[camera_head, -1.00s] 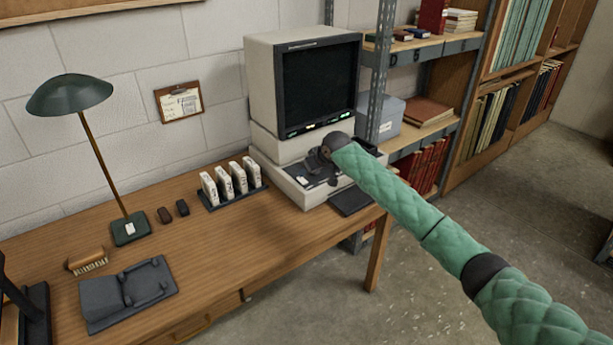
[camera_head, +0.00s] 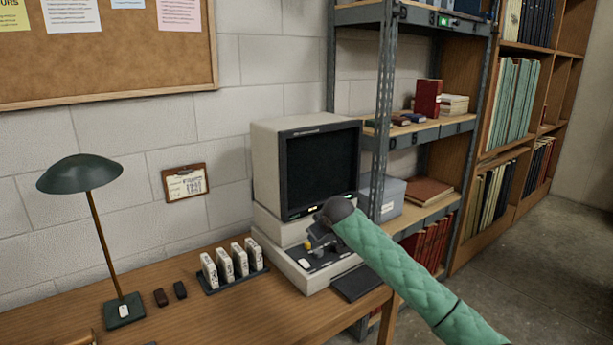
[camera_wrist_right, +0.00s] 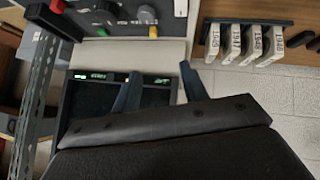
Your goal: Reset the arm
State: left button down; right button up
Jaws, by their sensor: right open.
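My right arm, in a green quilted sleeve, comes in from the lower right of the head view. Its dark gripper (camera_head: 318,234) is in front of the beige reader machine (camera_head: 262,165), over its control area and below the dark screen (camera_head: 322,168). In the right wrist view the two dark fingers of the gripper (camera_wrist_right: 160,82) are apart, with nothing between them. The dark screen with green lit marks (camera_wrist_right: 76,98) lies behind them, and coloured knobs (camera_wrist_right: 148,14) show at the top. My left gripper is not in view.
A rack of white labelled boxes (camera_head: 232,264) stands left of the machine on the wooden desk (camera_head: 190,312). A green lamp (camera_head: 80,174) stands further left. Metal shelving (camera_head: 385,120) rises close on the right. A clipboard (camera_head: 185,183) hangs on the wall.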

jog(key=s+r+t, duration=0.1)
jog(key=s+r, duration=0.3)
jog(key=s, duration=0.1)
jog(key=s+d+f+m+g+h, duration=0.15)
jog(key=s+d+f, duration=0.25)
jog(key=s+f, duration=0.6)
jog(key=s+d+f+m, duration=0.2)
jog(key=s+d+f, duration=0.1)
jog(key=s+f, duration=0.65)
jog(key=s+d+f+m+g+h, duration=0.15)
jog(key=s+d+f, duration=0.25)
jog(key=s+f, duration=0.6)
jog(key=s+f+g, duration=0.1)
jog(key=s+f, duration=0.5)
jog(key=s, duration=0.3)
jog(key=s+f+m+g, duration=0.1)
jog(key=s+f+g, duration=0.1)
jog(key=s+f, duration=0.5)
jog(key=s+f+g+y, duration=0.1)
jog(key=s+f+g, duration=0.1)
jog(key=s+f, duration=0.5)
jog(key=s, duration=0.6)
jog(key=shift+s+d, duration=0.25)
jog(key=shift+d, duration=0.05)
jog(key=shift+c, duration=0.4)
jog(key=shift+c, duration=0.4)
